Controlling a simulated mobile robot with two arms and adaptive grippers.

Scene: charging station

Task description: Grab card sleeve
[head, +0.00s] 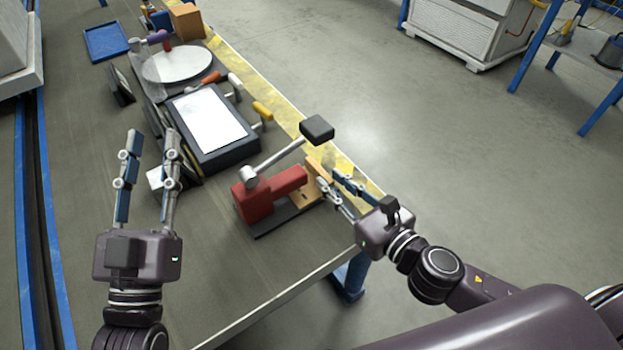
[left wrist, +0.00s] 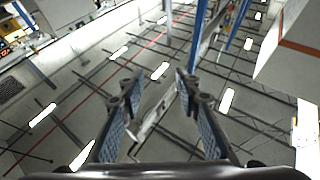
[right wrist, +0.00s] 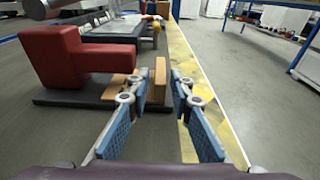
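A tan piece (head: 312,184) stands at the right end of a red press (head: 262,198); I cannot tell for sure if it is the card sleeve. In the right wrist view the tan upright piece (right wrist: 160,78) is just beyond my right fingertips, with a flat tan part (right wrist: 121,93) on the black base. My right gripper (head: 330,176) is open and looks empty; contact with the tan piece is unclear. My left gripper (head: 150,146) is open and empty over the left of the bench. It also shows open in the left wrist view (left wrist: 158,88).
The press's lever with a black pad (head: 317,127) rises beside my right gripper. A black framed screen (head: 207,121), a round white plate (head: 178,64) and a blue tray (head: 106,41) are farther back. The yellow-striped bench edge (head: 285,108) runs along the right.

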